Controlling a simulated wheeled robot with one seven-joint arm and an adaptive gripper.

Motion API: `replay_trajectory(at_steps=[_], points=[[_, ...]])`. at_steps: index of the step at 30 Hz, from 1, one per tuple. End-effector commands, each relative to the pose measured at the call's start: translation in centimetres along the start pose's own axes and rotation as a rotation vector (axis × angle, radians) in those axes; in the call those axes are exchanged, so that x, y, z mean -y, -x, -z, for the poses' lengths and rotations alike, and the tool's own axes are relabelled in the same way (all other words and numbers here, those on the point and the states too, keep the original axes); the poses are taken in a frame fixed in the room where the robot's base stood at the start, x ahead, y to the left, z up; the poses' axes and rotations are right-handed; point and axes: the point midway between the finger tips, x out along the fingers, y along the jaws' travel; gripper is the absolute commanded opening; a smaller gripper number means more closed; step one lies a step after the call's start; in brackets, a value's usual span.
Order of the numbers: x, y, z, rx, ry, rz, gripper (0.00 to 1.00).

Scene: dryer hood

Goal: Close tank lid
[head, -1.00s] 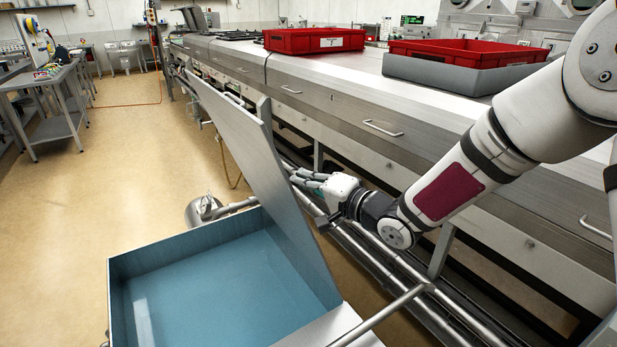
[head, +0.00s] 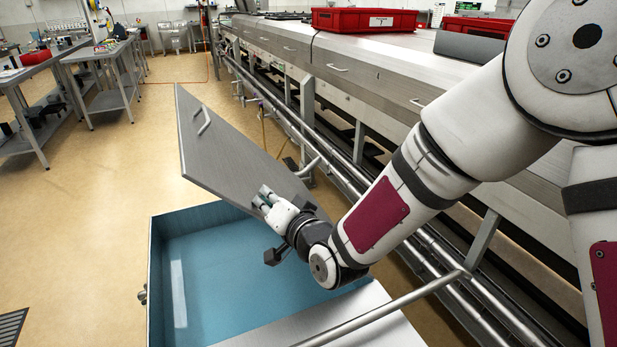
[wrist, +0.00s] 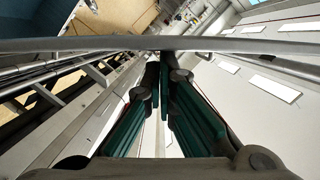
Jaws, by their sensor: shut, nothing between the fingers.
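The grey metal tank lid (head: 225,140) stands tilted, partly open, over the blue-lined tank (head: 153,270) in the head view. A bar handle (head: 204,121) is on its face near the upper left. My gripper (head: 264,198) is at the lid's lower right part, on the side facing the camera, and appears to be against it; exact contact is hard to tell. In the wrist view my gripper (wrist: 163,62) has its fingers together with nothing between them. A grey edge, probably the lid's, crosses just beyond the fingertips there.
A long steel machine (head: 370,75) runs along the right, with pipes low on its side. A red crate (head: 365,20) stands on it. A metal bar (head: 385,312) crosses near the tank's right front. The floor left of the tank is open.

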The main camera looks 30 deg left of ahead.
Motion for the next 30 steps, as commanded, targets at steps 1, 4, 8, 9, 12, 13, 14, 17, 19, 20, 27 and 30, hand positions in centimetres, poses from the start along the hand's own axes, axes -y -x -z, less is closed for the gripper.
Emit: replay_trajectory(at_steps=[1, 4, 8, 9, 12, 13, 14, 17, 19, 20, 27, 30], points=[[-0.1, -0.7, -2.8, 0.013, 0.033, -0.004, 0.0], [-0.2, -1.7, -6.8, 0.013, 0.111, -0.024, 0.0], [-0.8, -3.0, -11.9, 0.01, 0.211, -0.049, 0.0], [-1.0, -3.4, -13.4, 0.009, 0.242, -0.057, 0.0], [-1.8, -4.3, -16.9, 0.008, 0.314, -0.075, 0.0], [-2.2, -4.5, -17.9, 0.007, 0.334, -0.082, 0.0], [-2.5, -4.8, -18.9, 0.006, 0.355, -0.086, 0.0], [-3.5, -5.5, -21.9, 0.005, 0.418, -0.102, 0.0], [-4.2, -6.0, -23.7, 0.004, 0.457, -0.112, 0.0], [-4.6, -6.1, -24.4, 0.004, 0.472, -0.117, 0.0], [-6.5, -7.1, -28.3, 0.001, 0.562, -0.14, 0.0], [-7.0, -7.3, -29.0, -0.001, 0.583, -0.146, 0.0]])
